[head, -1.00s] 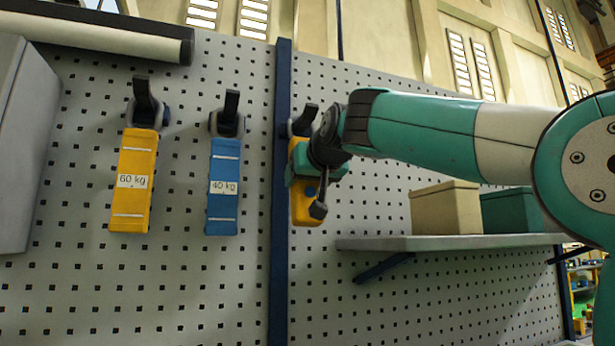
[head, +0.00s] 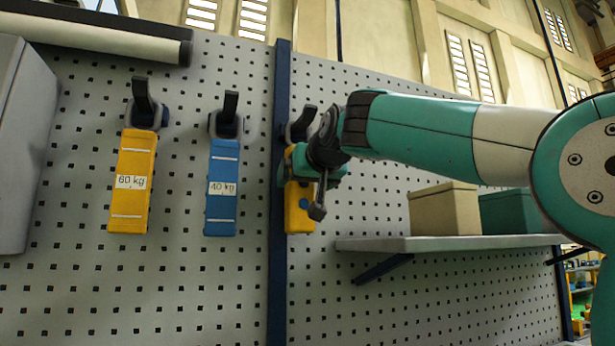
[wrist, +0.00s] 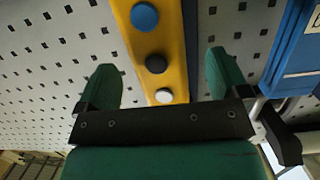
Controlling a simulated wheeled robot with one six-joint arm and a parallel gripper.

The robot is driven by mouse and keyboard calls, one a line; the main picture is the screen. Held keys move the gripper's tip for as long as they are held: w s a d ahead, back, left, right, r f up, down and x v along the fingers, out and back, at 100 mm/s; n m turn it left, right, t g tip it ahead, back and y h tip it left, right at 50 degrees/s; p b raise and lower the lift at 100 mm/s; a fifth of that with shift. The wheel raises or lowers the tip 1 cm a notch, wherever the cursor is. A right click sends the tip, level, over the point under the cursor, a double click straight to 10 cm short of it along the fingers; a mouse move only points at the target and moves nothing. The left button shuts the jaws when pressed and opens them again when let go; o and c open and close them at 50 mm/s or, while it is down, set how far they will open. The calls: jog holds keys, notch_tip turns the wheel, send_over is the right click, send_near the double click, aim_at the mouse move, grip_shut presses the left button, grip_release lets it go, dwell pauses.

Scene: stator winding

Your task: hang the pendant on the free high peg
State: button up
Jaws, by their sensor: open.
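The yellow pendant (head: 299,208) is upright against the pegboard, just right of the dark blue post, below a dark high peg (head: 302,121). My gripper (head: 306,166) is in front of its upper part and hides much of it, so the contact between pendant and peg is not clear. In the wrist view the pendant (wrist: 157,50) shows blue, black and white buttons. My gripper (wrist: 162,80) is open there, its green fingers on either side of the pendant with gaps showing.
A yellow 60 kg block (head: 132,205) and a blue 40 kg block (head: 222,210) hang on pegs to the left. The dark blue post (head: 279,270) stands beside the pendant. A shelf (head: 450,243) with two boxes is at the right. The board below the pendant is clear.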

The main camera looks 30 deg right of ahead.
jog(key=b+v, duration=0.2)
jog(key=v, duration=1.5)
jog(key=shift+s, duration=0.25)
jog(key=shift+a+r, duration=0.1)
jog(key=w+a+f+n+g+y+b, duration=0.1)
jog(key=w+a+f+n, duration=0.25)
jog(key=f, duration=0.25)
jog(key=w+a+f+n+g+y+b, duration=0.1)
jog(key=w+a+f+n+y, duration=0.15)
jog(key=a+f, duration=0.35)
jog(key=s+a+f+n+g+y+b, duration=0.1)
jog(key=a+f+g, duration=0.1)
jog(key=f, duration=0.8)
jog(key=a+f+n+g+y+b, duration=0.1)
jog(key=a+f+g, duration=0.1)
jog(key=f, duration=0.8)
jog(key=s+a+f+g+y, duration=0.1)
jog(key=s+f+g, duration=0.3)
jog(key=s+f, duration=0.4)
jog(key=s+f+n+g+b, duration=0.1)
jog(key=s+f+g, duration=0.4)
jog(key=s+f, duration=0.4)
notch_tip(320, 180, down, 5)
jog(key=shift+s+a+r+y, duration=0.1)
jog(key=shift+s+a+y, duration=0.2)
jog(key=shift+a+y, duration=0.05)
